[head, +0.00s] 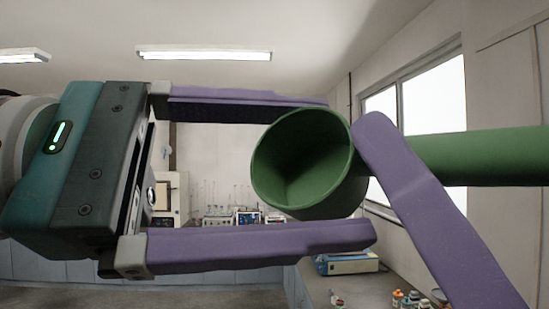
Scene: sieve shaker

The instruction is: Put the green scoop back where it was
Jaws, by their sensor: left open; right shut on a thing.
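The green scoop (300,165) is held up in the air close in front of my head camera, its round hollow cup facing left and its handle (490,157) running off the right edge. My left gripper (347,170) reaches in from the left, open, with one purple finger above the cup and one below. Whether either finger touches the cup cannot be told. My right gripper (380,135) is shut on the scoop at the handle near the cup. Only one of its purple fingers shows clearly, slanting up from the lower right; the rest is hidden or out of frame.
A bench (315,285) along the right wall, under a window, carries a blue and white box-shaped device (347,263) and several small bottles (405,298). More lab equipment (247,217) stands at the back wall. The scoop and grippers hide much of the room.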

